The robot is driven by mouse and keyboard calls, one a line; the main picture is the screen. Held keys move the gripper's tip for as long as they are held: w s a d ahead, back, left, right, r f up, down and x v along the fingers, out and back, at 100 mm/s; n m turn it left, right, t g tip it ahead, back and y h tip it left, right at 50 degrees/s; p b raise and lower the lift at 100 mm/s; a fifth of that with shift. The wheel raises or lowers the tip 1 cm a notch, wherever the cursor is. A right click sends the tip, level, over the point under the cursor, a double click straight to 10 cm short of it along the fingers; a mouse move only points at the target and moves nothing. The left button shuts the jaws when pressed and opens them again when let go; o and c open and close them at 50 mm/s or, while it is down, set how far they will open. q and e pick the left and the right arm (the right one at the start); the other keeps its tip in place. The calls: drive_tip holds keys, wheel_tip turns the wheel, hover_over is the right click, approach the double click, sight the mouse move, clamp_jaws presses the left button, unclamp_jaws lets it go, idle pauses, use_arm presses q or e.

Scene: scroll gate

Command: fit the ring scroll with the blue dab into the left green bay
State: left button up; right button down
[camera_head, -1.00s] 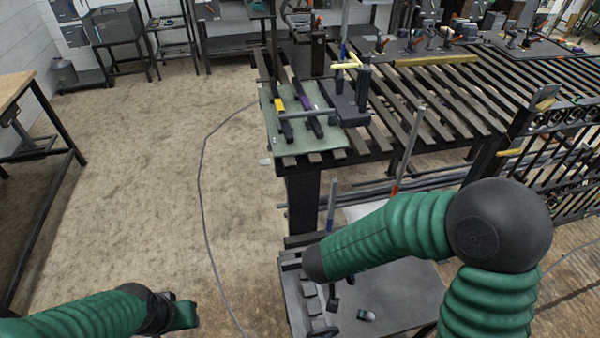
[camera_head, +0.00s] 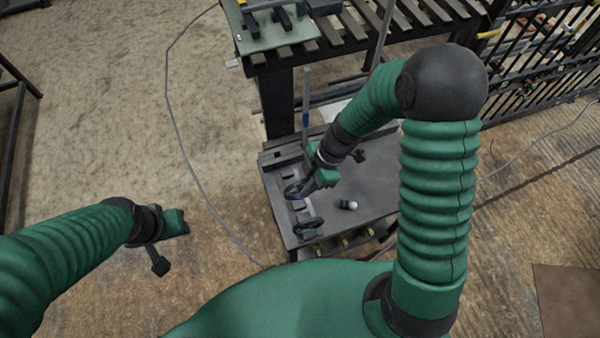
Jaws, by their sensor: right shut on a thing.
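My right gripper (camera_head: 307,187) reaches down over the left side of the low grey bench and is shut on a dark ring-shaped scroll (camera_head: 291,191). A small bluish spot shows by its fingers, but I cannot tell surely that it is the blue dab. A second dark ring-shaped piece (camera_head: 308,226) lies nearer me on the same bench. My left gripper (camera_head: 159,262) hangs over bare floor at the left, apart from everything; its jaws are too small to read. The left green bay cannot be made out; only part of a green board (camera_head: 262,38) shows at the top edge.
The low grey bench (camera_head: 372,190) carries a small white-tipped object (camera_head: 348,205) and a dark piece (camera_head: 358,156). An upright rod with a blue band (camera_head: 306,118) stands behind the gripper. The slatted table (camera_head: 350,28) is beyond. A cable crosses open floor at left.

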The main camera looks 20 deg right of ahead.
drive_tip(key=w+f+b, duration=0.2)
drive_tip(key=f, duration=0.1)
drive_tip(key=w+f+b, duration=0.2)
drive_tip(key=f, duration=0.1)
drive_tip(key=w+f+b, duration=0.2)
drive_tip(key=f, duration=0.2)
drive_tip(key=shift+a, duration=0.15)
idle(0.8)
drive_tip(key=shift+s+b, duration=0.1)
drive_tip(key=shift+b, duration=0.45)
idle(0.8)
drive_tip(key=shift+f+b, duration=1.35)
drive_tip(key=shift+b, duration=0.1)
idle(1.1)
drive_tip(key=c, duration=1.4)
unclamp_jaws()
